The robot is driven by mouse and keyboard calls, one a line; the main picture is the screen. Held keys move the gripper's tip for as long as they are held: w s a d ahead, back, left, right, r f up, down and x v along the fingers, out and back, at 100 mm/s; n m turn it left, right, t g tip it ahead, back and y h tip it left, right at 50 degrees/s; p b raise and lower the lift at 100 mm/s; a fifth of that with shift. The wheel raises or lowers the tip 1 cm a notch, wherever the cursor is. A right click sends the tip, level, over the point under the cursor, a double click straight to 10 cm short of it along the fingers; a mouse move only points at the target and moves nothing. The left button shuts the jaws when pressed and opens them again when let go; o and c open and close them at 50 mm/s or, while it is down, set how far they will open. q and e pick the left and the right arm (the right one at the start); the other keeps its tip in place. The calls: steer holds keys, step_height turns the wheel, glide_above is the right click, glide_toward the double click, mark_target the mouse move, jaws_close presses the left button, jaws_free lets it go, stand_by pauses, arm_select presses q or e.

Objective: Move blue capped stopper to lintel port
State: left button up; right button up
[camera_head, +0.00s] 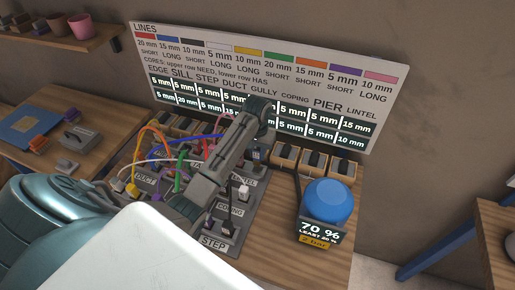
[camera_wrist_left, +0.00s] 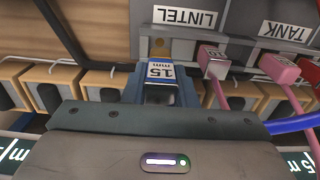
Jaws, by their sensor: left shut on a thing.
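My left gripper (camera_head: 258,152) points down over the back of the grey panel of ports, near the wooden blocks. In the left wrist view it is shut on the blue capped stopper (camera_wrist_left: 161,71), which carries a "15 mm" label. The stopper's lower end is hidden. Whether the stopper touches the panel cannot be told. My right gripper is not in view.
Pink plugs (camera_wrist_left: 213,63) sit beside the stopper, near the tank label (camera_wrist_left: 287,30). Several wooden blocks (camera_head: 312,160) line the back. A blue dome (camera_head: 329,201) with a "70 %" display stands right. Coloured cables crowd the panel's left. A sign board (camera_head: 262,72) stands behind.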

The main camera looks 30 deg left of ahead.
mark_target(257, 162)
arm_select(q)
steer(key=shift+w+f, duration=0.1)
steer(key=shift+f, duration=0.9)
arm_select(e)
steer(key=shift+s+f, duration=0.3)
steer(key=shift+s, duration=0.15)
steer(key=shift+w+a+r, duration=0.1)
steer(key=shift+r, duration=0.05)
arm_select(q)
steer(key=shift+r+p, duration=0.1)
steer(key=shift+p, duration=0.2)
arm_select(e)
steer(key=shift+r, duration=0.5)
arm_select(q)
steer(key=shift+p, duration=0.3)
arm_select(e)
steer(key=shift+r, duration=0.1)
arm_select(q)
steer(key=shift+f+b, duration=0.45)
steer(key=shift+f, duration=1.65)
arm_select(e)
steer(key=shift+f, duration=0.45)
arm_select(q)
steer(key=o, duration=1.1)
